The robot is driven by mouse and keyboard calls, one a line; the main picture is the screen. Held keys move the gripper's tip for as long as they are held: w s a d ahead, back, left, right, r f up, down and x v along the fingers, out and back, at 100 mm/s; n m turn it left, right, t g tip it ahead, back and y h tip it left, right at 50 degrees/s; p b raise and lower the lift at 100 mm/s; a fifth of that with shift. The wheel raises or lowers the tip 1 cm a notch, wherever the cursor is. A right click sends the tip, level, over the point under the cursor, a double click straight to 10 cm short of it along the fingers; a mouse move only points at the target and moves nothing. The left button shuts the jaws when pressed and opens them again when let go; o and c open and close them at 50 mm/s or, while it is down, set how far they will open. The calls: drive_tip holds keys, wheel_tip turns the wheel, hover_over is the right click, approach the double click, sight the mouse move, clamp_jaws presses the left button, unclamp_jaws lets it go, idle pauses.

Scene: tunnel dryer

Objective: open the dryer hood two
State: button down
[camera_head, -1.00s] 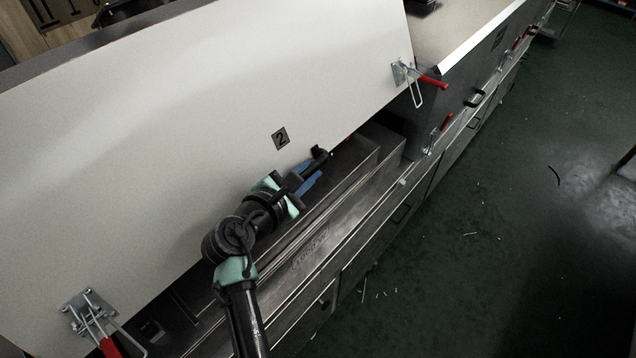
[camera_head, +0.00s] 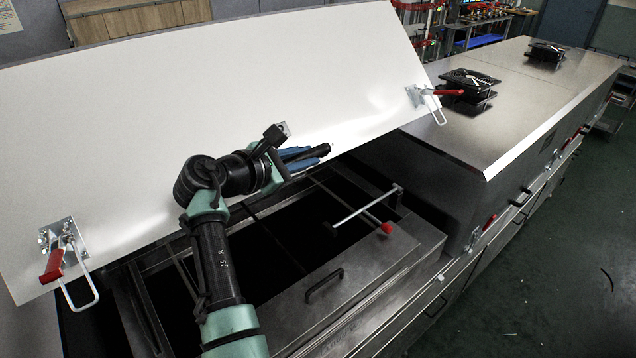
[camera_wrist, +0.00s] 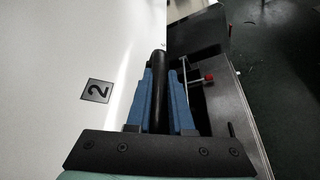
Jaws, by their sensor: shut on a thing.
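Dryer hood two (camera_head: 130,120) is a large white panel. It is raised and tilted over the dark inside of the dryer. The fingers lie on both sides of the handle in the wrist view. Red-handled latches hang at the hood's left corner (camera_head: 57,258) and right corner (camera_head: 426,95). The far end of the handle sticks out past the fingers.
The open dryer bed has a metal cover with a black handle (camera_head: 324,284) and a rod with a red knob (camera_head: 386,228). A neighbouring closed metal hood (camera_head: 480,120) with black fans stands at the right. Green floor (camera_head: 560,270) is clear at the right.

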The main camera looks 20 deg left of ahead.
sight(294, 139)
drive_tip(key=shift+w+a+r, duration=0.45)
drive_tip(key=shift+a+r, duration=0.2)
drive_tip(key=shift+w+a+r, duration=0.4)
drive_tip(key=shift+a+r, duration=0.2)
drive_tip(key=c, duration=0.8)
unclamp_jaws()
drive_tip(key=b+v, duration=0.4)
drive_tip(key=v, duration=0.9)
drive_tip(key=shift+b, duration=0.3)
